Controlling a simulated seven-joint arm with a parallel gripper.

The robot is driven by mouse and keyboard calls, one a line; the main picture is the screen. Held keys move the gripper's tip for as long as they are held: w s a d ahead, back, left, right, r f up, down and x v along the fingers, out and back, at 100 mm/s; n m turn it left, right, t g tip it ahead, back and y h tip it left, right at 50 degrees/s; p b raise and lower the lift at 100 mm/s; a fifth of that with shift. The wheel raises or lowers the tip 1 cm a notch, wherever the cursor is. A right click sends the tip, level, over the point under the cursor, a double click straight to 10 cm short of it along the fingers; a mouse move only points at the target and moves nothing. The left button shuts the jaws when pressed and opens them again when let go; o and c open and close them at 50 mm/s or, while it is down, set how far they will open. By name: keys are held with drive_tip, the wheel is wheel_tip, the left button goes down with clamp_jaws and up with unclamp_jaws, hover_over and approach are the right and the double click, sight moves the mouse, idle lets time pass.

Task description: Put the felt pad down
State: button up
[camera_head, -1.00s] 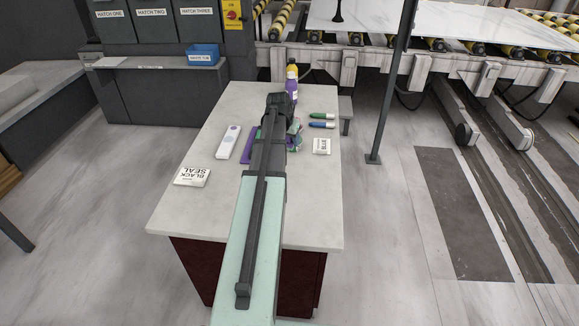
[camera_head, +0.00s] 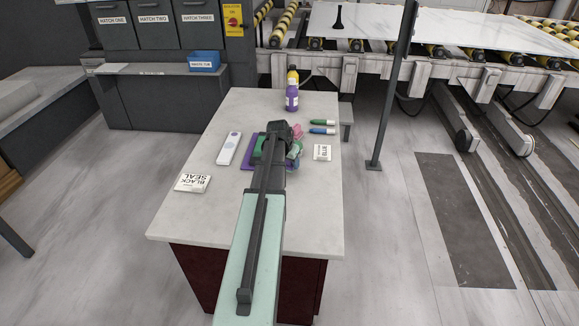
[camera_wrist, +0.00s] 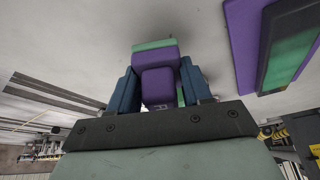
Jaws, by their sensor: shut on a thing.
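My gripper (camera_wrist: 160,85) is shut on a purple piece with a green end, which I take for the felt pad (camera_wrist: 158,82). Its two dark blue fingers stand on either side of it. In the head view my gripper (camera_head: 278,130) is over the middle of the worktop (camera_head: 225,205), and my arm hides most of what it holds. Whether the pad touches the worktop cannot be told.
A purple mat (camera_head: 247,163) with dark and green pieces lies left of the gripper. Pink (camera_head: 297,131) and green things are close on its right. A white remote-like object (camera_head: 229,148), BLACK SEAL card (camera_head: 193,183), BLUE card (camera_head: 322,152), markers (camera_head: 322,131) and purple bottle (camera_head: 292,95) surround it.

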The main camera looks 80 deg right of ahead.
drive_tip(key=shift+f, duration=1.05)
drive_tip(key=shift+f, duration=0.2)
drive_tip(key=o, duration=1)
drive_tip(key=shift+r, duration=0.15)
drive_tip(key=v, duration=1.2)
